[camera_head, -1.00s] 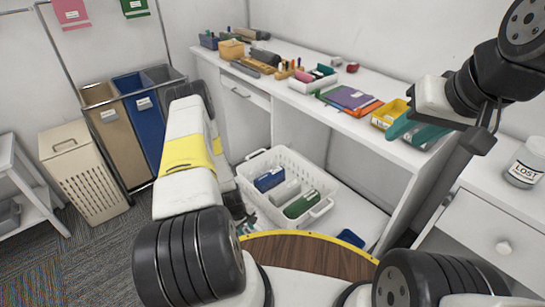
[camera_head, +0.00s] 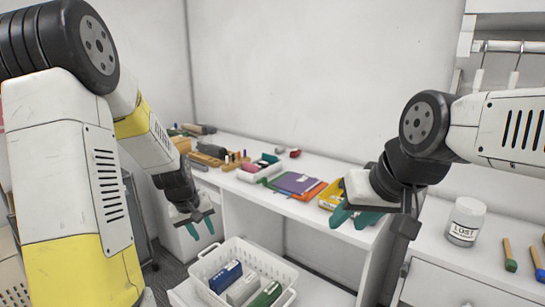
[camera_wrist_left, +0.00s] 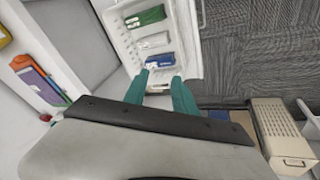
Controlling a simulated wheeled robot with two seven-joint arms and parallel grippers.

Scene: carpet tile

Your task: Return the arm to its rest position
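My left arm comes in from the left, raised and bent. Its left gripper (camera_head: 201,228) points down in front of the white counter, above and left of the white basket. In the left wrist view the two teal fingers (camera_wrist_left: 162,92) stand apart with nothing between them. The basket's contents show beyond the fingertips. My right gripper (camera_head: 354,217) hangs at the right, in front of the counter and by the yellow bin. Its teal fingers are apart and nothing shows between them.
The white basket (camera_head: 201,272) holds blue, white and green boxes. The counter (camera_head: 262,190) carries folders (camera_head: 299,183), a yellow bin (camera_head: 331,193) and trays. A jar marked LOST (camera_head: 465,221) stands at right. A tan hamper (camera_wrist_left: 285,135) and carpet show in the wrist view.

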